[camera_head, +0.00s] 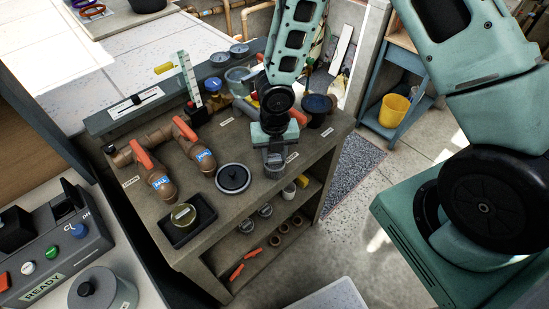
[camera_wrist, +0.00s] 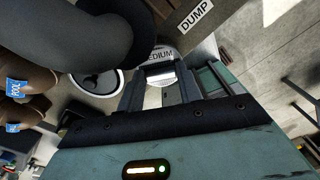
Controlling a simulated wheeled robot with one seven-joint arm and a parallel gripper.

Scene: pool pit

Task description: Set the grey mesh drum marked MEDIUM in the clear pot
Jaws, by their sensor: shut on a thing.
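My gripper (camera_head: 274,150) points down over the right front part of the bench. It is shut on the grey drum (camera_head: 275,166), whose lower part shows below the fingers. In the wrist view, a pale rounded top with the letters "EDIUM" (camera_wrist: 160,55) shows at the fingers (camera_wrist: 160,88). I cannot tell whether the drum touches the bench top. A greyish, see-through-looking pot (camera_head: 239,79) stands behind and left of my gripper, partly hidden by the arm; I cannot be sure it is the clear pot.
A round dark lid (camera_head: 233,178) lies left of the drum. A black tray (camera_head: 204,216) holds a yellowish round piece (camera_head: 183,214). Brown pipes with orange handles (camera_head: 146,155) fill the bench's left. A dark cup (camera_head: 317,104) stands behind right. A "DUMP" label (camera_wrist: 196,14) marks the bench.

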